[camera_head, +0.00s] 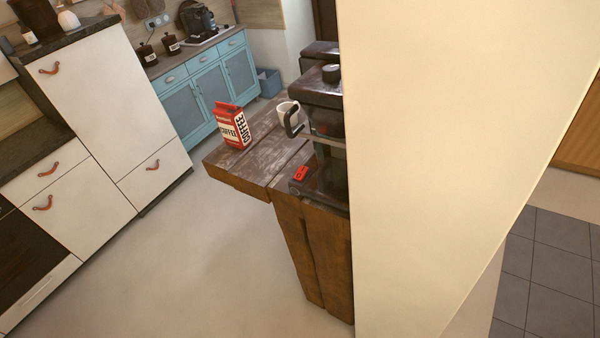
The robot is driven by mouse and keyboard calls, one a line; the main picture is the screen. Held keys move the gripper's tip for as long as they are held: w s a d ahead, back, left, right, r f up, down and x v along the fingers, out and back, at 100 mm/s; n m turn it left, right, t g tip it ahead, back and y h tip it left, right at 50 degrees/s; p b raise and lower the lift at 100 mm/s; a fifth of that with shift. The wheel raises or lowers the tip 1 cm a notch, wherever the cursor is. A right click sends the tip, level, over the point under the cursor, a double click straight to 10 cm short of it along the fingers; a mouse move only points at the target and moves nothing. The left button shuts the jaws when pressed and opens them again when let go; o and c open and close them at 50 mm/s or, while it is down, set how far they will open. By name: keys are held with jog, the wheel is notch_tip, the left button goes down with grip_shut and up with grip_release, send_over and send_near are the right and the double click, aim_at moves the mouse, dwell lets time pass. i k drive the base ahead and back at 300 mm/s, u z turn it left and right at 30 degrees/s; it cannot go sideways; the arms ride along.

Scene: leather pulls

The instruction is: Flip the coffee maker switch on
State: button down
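The coffee maker (325,100) is dark and stands on a wooden counter, its right side hidden behind a pale wall. A red switch (301,173) shows low on its front; I cannot tell which way it is set. A black curved handle (291,120) sticks out from it to the left. A white mug (285,108) stands just behind the handle, partly covered by it. My gripper does not show in this view, so its place relative to the coffee maker cannot be seen.
The pale wall (430,160) fills the right middle and stands close. The wooden counter (230,175) holds a red coffee packet (232,127). White cabinets (100,110) line the left, blue cabinets (212,92) the back. The floor (190,255) between is clear.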

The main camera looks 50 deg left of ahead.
aim_at(301, 174)
jog(key=z, duration=1.2)
jog(key=k, duration=1.25)
jog(key=u, duration=1.1)
jog(key=i, duration=1.5)
jog(key=z, duration=0.05)
